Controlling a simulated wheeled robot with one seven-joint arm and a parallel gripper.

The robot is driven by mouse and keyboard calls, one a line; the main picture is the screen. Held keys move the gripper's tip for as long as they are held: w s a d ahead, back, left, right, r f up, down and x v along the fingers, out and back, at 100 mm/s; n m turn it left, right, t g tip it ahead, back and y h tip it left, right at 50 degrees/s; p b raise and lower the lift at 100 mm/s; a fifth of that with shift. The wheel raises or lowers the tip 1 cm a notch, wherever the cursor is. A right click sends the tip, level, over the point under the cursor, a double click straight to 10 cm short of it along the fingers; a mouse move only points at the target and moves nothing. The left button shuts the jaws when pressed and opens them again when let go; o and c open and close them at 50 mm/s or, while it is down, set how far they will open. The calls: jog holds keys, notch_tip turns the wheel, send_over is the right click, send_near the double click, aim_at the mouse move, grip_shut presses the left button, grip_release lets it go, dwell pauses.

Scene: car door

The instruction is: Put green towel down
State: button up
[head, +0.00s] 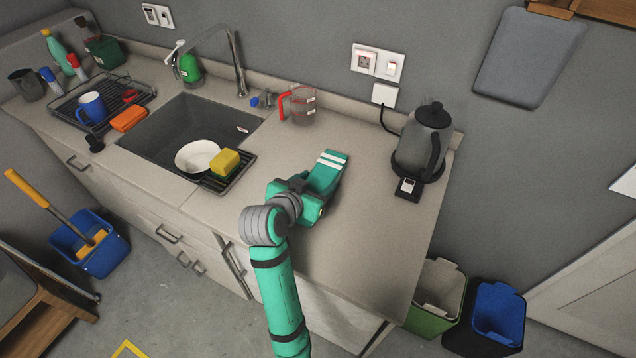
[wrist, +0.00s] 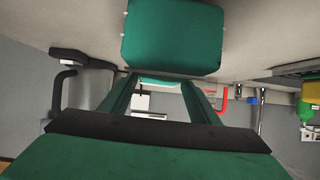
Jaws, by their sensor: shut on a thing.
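The green towel (head: 325,174) has white stripes near its far end. In the head view it is on or just above the bare counter, between the sink and the kettle. My gripper (head: 310,193) is low over the counter at the towel's near end and is shut on it. In the wrist view my gripper's two green fingers (wrist: 159,84) reach forward, with a pale strip between their tips. Whether the towel touches the counter is hard to tell, and its gripped part is mostly hidden.
A dark kettle (head: 424,140) stands on the counter (head: 380,235) to the right. A clear jug with a red handle (head: 298,104) is behind the towel. The front right counter is clear.

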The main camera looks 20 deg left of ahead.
jog(key=shift+s+d+f, duration=0.1)
jog(key=shift+s+f, duration=0.15)
jog(key=shift+f, duration=0.2)
jog(key=shift+f, duration=0.15)
jog(key=o, duration=1.5)
